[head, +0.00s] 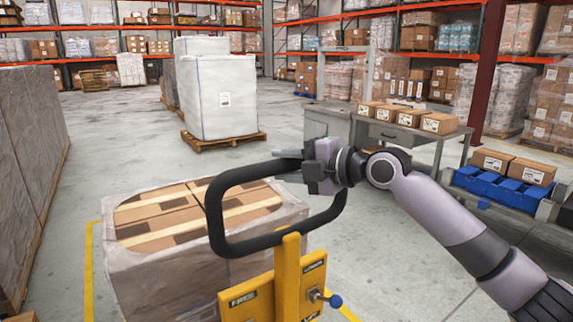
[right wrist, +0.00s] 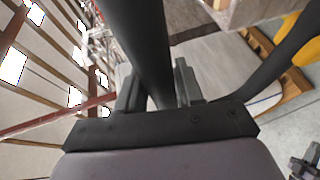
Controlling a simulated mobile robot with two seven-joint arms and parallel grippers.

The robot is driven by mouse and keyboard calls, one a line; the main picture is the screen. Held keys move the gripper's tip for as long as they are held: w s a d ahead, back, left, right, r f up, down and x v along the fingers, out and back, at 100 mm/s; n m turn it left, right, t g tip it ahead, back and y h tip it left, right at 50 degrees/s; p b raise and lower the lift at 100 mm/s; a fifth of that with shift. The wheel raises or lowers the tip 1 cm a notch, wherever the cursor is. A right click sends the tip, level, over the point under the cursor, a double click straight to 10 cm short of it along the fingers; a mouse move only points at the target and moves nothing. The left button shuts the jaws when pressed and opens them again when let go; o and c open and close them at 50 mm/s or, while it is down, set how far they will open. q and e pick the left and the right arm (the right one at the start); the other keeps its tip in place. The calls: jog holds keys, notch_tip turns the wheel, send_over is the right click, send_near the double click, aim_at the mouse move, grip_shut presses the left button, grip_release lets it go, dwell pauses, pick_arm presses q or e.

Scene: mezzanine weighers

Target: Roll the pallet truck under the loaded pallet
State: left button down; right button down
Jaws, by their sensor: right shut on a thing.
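The yellow pallet truck (head: 288,283) stands in front of me at the bottom of the head view, with its black loop handle (head: 216,215) raised. My right gripper (head: 288,166) is shut on the upper right part of the handle. In the right wrist view the black handle bar (right wrist: 143,45) passes between the two fingers (right wrist: 158,88). A film-wrapped load of brown cartons (head: 160,275) stands just beyond the truck, partly behind the handle. The pallet under it and the truck's forks are hidden.
Yellow floor lines (head: 89,270) run beside the load. A tall wrapped stack (head: 30,150) stands at the left. A white bulk bag (head: 222,98) sits on a pallet farther back. A grey bench (head: 345,122) with cartons is at the right. Clear floor lies between them.

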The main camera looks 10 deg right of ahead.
jog(key=c, duration=0.8)
grip_release()
jog(key=shift+d, duration=0.1)
jog(key=b+v, duration=0.1)
jog(key=v, duration=0.5)
jog(key=shift+s+d+b, duration=0.1)
jog(key=shift+s+b, duration=0.05)
jog(key=shift+b, duration=0.15)
jog(key=shift+s+d+r, duration=0.2)
jog(key=shift+s+d, duration=0.05)
jog(key=shift+s, duration=0.05)
